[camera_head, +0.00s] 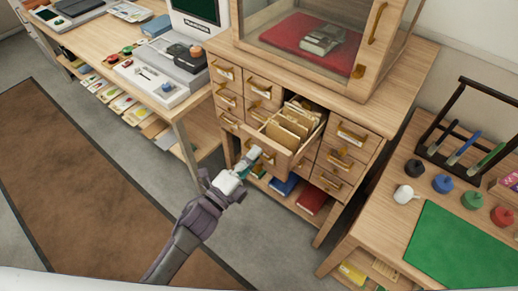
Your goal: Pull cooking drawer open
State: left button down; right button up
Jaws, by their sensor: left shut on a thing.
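A wooden card cabinet (375,113) stands in the middle, with several small drawers that have brass handles and label holders. One drawer (277,138) in its middle column is pulled out and shows tan divider cards (291,127) inside. My left gripper (250,158) is at the front of this open drawer, shut on its handle. The fingers and the drawer front cover most of the handle. The label on the open drawer is too small to read. The other drawers look shut. My right gripper is not in view.
A glass case (372,30) with a red cushion tops the cabinet. Books (312,197) lie on the shelf below. A desk (125,50) with devices stands left.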

pick_arm(q)
jog(key=r+v, duration=0.1)
jog(key=v, duration=0.6)
jog(key=shift+s+a, duration=0.15)
jog(key=shift+s, duration=0.05)
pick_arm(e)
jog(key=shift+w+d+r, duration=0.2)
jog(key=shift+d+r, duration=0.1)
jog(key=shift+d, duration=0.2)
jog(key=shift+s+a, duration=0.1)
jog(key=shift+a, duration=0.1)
pick_arm(q)
jog(key=c, duration=1.3)
grip_release()
jog(key=v, duration=1.2)
jog(key=shift+r, duration=0.1)
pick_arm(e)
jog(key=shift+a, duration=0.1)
